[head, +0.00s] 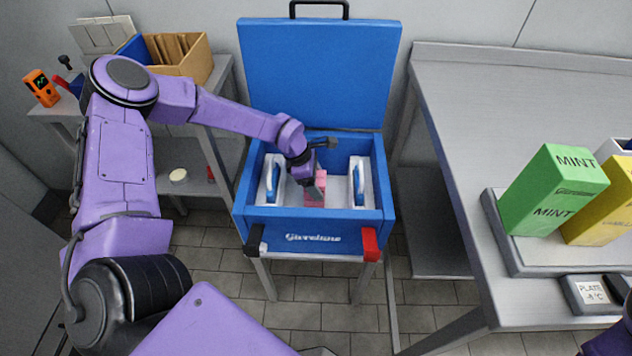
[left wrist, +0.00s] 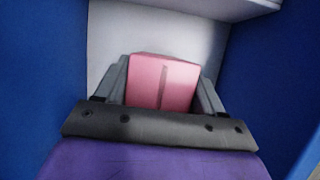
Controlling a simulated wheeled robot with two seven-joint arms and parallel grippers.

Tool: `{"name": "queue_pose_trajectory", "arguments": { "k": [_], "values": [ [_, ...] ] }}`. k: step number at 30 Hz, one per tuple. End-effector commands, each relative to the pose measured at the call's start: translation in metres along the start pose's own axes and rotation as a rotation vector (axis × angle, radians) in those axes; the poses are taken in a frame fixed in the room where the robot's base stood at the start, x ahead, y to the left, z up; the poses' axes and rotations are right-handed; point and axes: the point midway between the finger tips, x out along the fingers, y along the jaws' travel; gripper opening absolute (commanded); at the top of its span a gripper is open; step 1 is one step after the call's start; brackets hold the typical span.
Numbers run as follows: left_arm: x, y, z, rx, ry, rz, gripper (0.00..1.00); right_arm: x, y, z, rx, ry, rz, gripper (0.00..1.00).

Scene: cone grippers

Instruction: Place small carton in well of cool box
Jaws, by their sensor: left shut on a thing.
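The cool box (head: 312,226) is blue, stands open on a metal stand, and has its lid (head: 320,75) raised at the back. Its white-floored well (head: 337,188) lies between two white side holders with blue packs. A small pink carton (head: 314,196) is down in the well. In the left wrist view the carton (left wrist: 163,82) sits between the grey fingers of my left gripper (left wrist: 163,90). My left gripper (head: 318,185) is shut on it, reaching in from above. Whether the carton touches the floor is hard to tell. My right gripper is out of view.
Blue packs stand at the well's left (head: 273,180) and right (head: 358,182). On the right table a green MINT carton (head: 553,192) and a yellow carton (head: 600,215) stand on a grey tray (head: 510,250). A cardboard box (head: 180,58) is on the left shelf.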

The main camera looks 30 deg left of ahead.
Motion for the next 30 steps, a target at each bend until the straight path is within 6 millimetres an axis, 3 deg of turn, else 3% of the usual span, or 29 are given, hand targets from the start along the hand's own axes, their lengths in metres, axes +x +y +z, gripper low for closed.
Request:
{"name": "queue_pose_trajectory", "arguments": {
  "k": [8,9,11,22,30],
  "values": [
    [0.003,0.0,-0.001,0.0,-0.001,0.0,0.31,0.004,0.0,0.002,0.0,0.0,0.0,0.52],
    [0.002,0.0,-0.001,-0.001,-0.001,0.0,0.75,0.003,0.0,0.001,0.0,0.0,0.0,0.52],
    [0.002,0.0,-0.001,-0.001,0.0,0.0,0.94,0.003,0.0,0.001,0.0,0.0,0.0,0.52],
    [-0.006,0.001,0.001,-0.001,-0.001,0.001,0.94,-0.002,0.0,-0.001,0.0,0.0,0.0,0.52],
    [-0.072,0.001,0.003,-0.003,-0.007,0.004,0.94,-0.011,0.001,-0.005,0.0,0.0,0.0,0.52]
  ]
}}
